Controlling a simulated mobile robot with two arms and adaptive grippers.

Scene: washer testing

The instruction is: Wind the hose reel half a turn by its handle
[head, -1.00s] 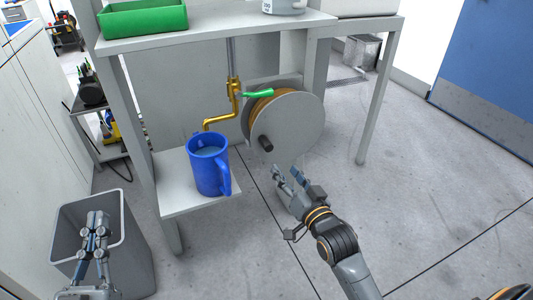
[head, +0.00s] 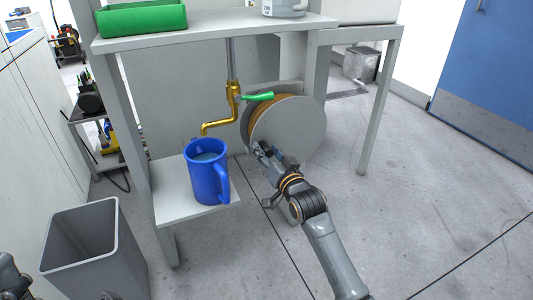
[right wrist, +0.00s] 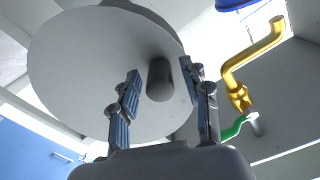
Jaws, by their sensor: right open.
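The hose reel (head: 296,128) is a grey disc with brown hose behind it, mounted under the bench. It also fills much of the right wrist view (right wrist: 85,70). Its handle, a dark cylinder (right wrist: 160,80), stands out from the disc. My right gripper (head: 264,150) is at the reel's lower left and hides the handle in the head view. In the right wrist view its fingers (right wrist: 160,88) are open, one on each side of the handle, with gaps visible. My left gripper (head: 12,280) shows only partly at the lower left edge; its fingers are not clear.
A brass tap (head: 222,115) with a green lever (head: 258,96) is left of the reel. A blue mug (head: 206,172) stands on a low shelf (head: 168,196) below it. A grey bin (head: 90,245) stands at lower left. The floor right of the reel is clear.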

